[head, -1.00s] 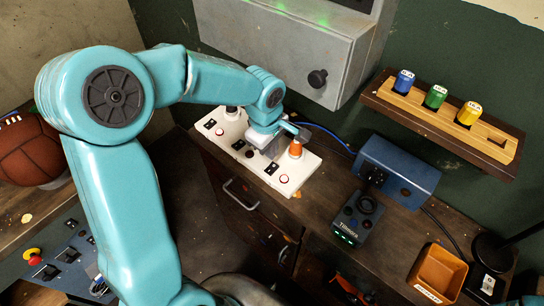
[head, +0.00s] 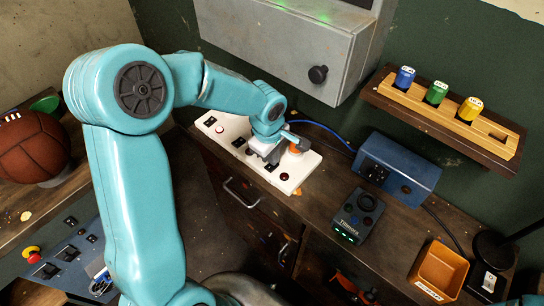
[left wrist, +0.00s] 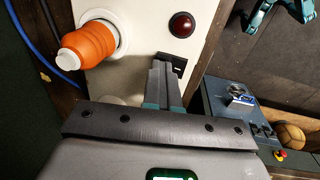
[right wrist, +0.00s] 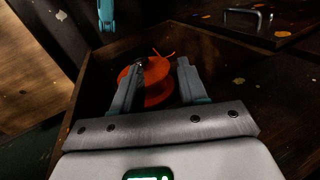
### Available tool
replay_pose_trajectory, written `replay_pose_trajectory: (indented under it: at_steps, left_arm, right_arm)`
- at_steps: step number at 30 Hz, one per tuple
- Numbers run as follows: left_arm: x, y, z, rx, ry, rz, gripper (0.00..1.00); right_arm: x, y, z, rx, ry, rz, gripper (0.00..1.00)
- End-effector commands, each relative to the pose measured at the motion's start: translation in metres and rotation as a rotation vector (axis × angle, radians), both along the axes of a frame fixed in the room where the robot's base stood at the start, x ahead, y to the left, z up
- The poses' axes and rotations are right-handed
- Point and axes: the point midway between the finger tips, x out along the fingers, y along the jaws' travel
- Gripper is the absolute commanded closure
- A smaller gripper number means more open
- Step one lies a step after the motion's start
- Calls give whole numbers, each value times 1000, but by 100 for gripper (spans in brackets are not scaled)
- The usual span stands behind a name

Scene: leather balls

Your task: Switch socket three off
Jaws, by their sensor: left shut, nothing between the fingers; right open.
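A white socket strip (head: 301,172) lies along the back of the bench. The socket numbers are not readable. My right gripper (right wrist: 160,66) is open in front of an open drawer.
An orange round thing (right wrist: 157,85) lies in the drawer beyond my right fingers. A blue box (head: 398,165), a dark handheld device (head: 358,215) and an orange tray (head: 440,270) stand right of the strip. A grey cabinet (head: 280,45) hangs above.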

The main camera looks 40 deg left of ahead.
Motion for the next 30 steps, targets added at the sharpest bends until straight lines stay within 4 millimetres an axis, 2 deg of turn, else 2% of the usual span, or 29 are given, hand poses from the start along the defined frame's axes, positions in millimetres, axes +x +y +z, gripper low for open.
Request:
replay_pose_trajectory:
  at_steps: [15,24,28,30]
  left_arm:
    - [-19,0,-2,-2,15,-2,100]
    - [-18,0,1,-2,9,-1,100]
    - [-18,0,8,-1,6,0,100]
    - [-19,1,19,-1,4,2,100]
  right_arm:
    - [0,0,-9,0,0,0,57]
    - [0,0,-8,0,0,0,57]
    - [0,0,-8,0,0,0,57]
    - [0,0,-8,0,0,0,57]
